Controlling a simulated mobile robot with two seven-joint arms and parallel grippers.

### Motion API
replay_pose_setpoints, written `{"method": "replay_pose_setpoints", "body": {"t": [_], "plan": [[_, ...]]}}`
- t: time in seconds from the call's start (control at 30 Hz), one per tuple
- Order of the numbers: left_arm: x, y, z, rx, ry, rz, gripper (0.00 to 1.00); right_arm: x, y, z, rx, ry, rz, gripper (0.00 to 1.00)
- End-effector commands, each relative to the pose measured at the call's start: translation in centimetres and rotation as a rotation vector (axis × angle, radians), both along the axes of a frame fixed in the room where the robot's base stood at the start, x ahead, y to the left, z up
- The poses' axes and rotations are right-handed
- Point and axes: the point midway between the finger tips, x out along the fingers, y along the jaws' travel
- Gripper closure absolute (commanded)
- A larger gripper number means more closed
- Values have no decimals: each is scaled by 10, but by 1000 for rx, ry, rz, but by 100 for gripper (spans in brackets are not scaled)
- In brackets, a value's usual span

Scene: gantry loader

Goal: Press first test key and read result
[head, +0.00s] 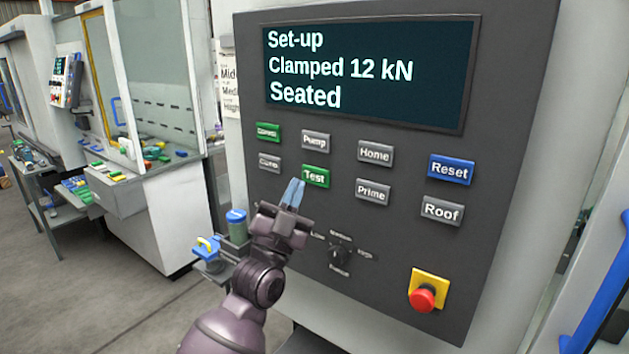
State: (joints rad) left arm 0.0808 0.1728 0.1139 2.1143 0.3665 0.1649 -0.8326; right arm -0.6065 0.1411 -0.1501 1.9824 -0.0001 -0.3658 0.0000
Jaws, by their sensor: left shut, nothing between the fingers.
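The dark control panel (400,260) fills the middle and right of the head view. Its screen (368,75) reads "Set-up", "Clamped 12 kN", "Seated". The green "Test" key (316,177) sits in the lower key row. My left gripper (294,188) is shut and empty, its blue fingertips pointing up just left of and below the Test key. I cannot tell whether the tips touch the panel. My right gripper is not in view.
Around the Test key are the Pump key (315,141), Prime key (373,193), a green key (268,133) and a grey key (270,163). A rotary knob (339,257) and a red emergency button (423,297) are lower. A white machine (160,210) stands at left.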

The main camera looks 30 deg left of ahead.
Motion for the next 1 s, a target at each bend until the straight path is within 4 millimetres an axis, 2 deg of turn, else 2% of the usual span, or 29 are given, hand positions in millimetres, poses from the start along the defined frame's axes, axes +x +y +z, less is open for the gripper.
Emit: {"method": "replay_pose_setpoints", "body": {"t": [0.1,0.33,1.0], "plan": [[13,-1,0,0,-1,1,100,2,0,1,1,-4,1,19],[26,-2,0,0,-1,1,100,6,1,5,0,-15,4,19],[28,-2,0,-1,-1,1,100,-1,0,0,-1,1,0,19]]}}
